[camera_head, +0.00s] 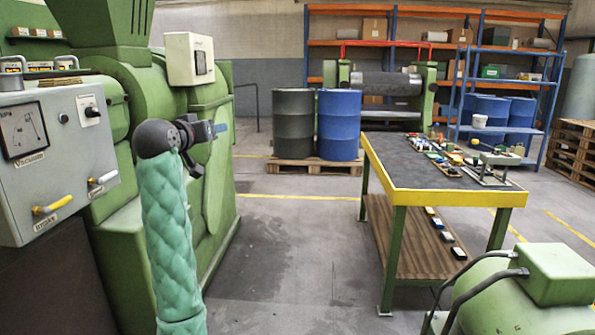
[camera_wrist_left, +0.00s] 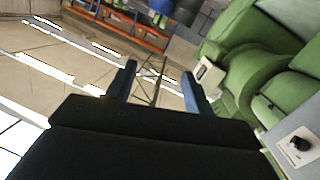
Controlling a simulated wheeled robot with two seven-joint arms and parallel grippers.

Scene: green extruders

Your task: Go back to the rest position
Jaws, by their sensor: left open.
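My left arm, in a padded green sleeve, rises from the bottom left of the head view. My left gripper (camera_head: 219,128) is raised in front of the green extruder (camera_head: 130,70), to the right of the grey control panel (camera_head: 65,140). I cannot tell from the head view how far it is from the machine. In the left wrist view the two blue fingers of my left gripper (camera_wrist_left: 159,84) stand apart with nothing between them, and the green machine (camera_wrist_left: 240,50) fills the right side. My right gripper is in neither view.
The panel has yellow and white handles. A work table (camera_head: 385,165) with small parts stands right of centre. Dark and blue drums (camera_head: 339,125) stand on a pallet behind. Another green machine (camera_head: 520,290) is at bottom right. Floor (camera_head: 290,255) between extruder and table is clear.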

